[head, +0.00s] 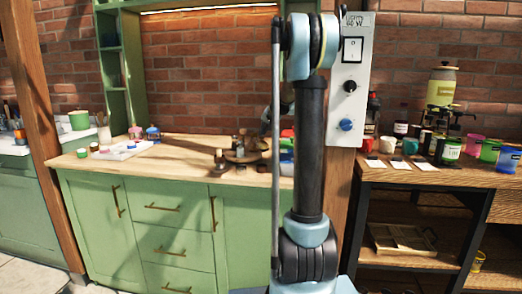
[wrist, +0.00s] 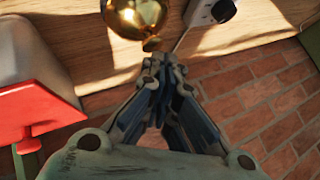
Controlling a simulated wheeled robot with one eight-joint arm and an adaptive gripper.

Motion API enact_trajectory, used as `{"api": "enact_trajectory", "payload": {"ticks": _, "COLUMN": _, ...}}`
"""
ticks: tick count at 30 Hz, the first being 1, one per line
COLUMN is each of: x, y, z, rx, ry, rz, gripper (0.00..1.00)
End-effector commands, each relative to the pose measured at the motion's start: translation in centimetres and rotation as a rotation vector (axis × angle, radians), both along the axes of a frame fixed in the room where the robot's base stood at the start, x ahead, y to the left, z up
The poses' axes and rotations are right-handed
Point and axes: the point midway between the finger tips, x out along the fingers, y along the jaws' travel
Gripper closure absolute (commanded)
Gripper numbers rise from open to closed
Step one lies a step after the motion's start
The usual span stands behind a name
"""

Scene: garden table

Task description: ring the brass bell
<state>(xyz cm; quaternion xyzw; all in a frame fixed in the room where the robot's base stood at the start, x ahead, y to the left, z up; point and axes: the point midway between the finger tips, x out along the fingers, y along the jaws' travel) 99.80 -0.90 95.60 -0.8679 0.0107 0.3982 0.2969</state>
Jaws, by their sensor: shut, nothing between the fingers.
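The brass bell (wrist: 140,14) shows at the top of the wrist view as a shiny golden rounded body, cut off by the frame's edge. A small brass knob (wrist: 151,44) sticks out from it towards my gripper. My gripper (wrist: 154,62) is shut and empty, its fingertips just below that knob in the picture. Whether they touch it I cannot tell. In the head view I cannot make out the bell, and my own arm covers the middle of the picture.
In the wrist view, a red object (wrist: 35,100) lies left, a white box with a black knob (wrist: 208,12) at the top, and a brick surface (wrist: 265,105) right. In the head view, the wooden counter (head: 190,155) holds dark wooden pieces (head: 240,148) and a white tray (head: 122,150).

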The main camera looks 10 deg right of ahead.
Motion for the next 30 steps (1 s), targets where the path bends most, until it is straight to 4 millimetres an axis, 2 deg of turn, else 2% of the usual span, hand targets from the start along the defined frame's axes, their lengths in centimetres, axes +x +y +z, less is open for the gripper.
{"api": "enact_trajectory", "payload": {"ticks": 14, "x": 0.0, "y": 0.0, "z": 0.8, "rx": 0.0, "ry": 0.0, "rz": 0.0, "gripper": 1.0}}
{"api": "enact_trajectory", "payload": {"ticks": 30, "x": 0.0, "y": 0.0, "z": 5.1, "rx": 0.0, "ry": 0.0, "rz": 0.0, "gripper": 1.0}}
